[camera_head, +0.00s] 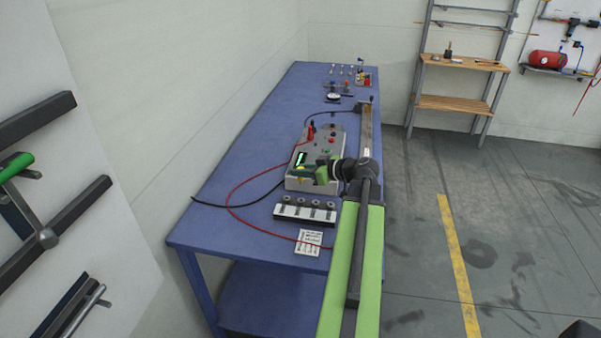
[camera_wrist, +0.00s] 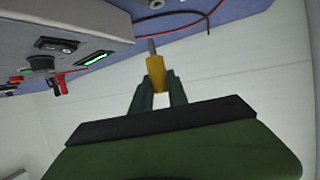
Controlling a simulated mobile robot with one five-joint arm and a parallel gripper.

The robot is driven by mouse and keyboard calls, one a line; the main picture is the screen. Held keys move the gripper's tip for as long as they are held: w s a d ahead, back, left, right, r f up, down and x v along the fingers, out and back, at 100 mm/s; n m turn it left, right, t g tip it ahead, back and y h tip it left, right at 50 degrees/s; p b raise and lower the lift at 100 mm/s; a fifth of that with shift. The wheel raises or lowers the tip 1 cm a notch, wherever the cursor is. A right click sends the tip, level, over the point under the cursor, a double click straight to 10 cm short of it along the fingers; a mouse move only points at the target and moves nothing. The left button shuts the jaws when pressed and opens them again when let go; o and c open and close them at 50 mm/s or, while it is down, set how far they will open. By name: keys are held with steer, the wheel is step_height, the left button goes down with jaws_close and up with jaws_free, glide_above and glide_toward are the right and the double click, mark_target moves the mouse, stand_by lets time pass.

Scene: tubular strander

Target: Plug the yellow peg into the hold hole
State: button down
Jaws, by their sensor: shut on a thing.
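My gripper (camera_wrist: 159,82) is shut on the yellow peg (camera_wrist: 155,72) in the wrist view. The peg's thin grey tip points away from the fingers, toward the blue bench. The grey control box (camera_wrist: 60,35) is at the upper left there, apart from the peg. In the head view, my gripper (camera_head: 322,174) is beside the front of the control box (camera_head: 325,145), and a bit of yellow peg (camera_head: 300,168) shows at its left. The arm covers part of the box's right side. I cannot make out which opening is the hold hole.
The box stands on a blue workbench (camera_head: 255,140). A rack with several round posts (camera_head: 305,212) and a printed card (camera_head: 310,242) lie in front of it. A red cable (camera_head: 230,195) and a black cable loop across the left. Small parts stand at the far end.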

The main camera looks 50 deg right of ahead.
mark_target(301, 184)
stand_by(0.3)
step_height(301, 184, down, 6)
steer(key=b, duration=0.6)
steer(key=shift+f+b, duration=1.6)
stand_by(1.0)
steer(key=c, duration=1.2)
jaws_free()
steer(key=shift+s, duration=0.1)
steer(key=p+v, duration=0.6)
steer(key=v, duration=1.1)
steer(key=shift+p, duration=0.35)
steer(key=shift+s+d, duration=0.1)
steer(key=shift+s, duration=0.05)
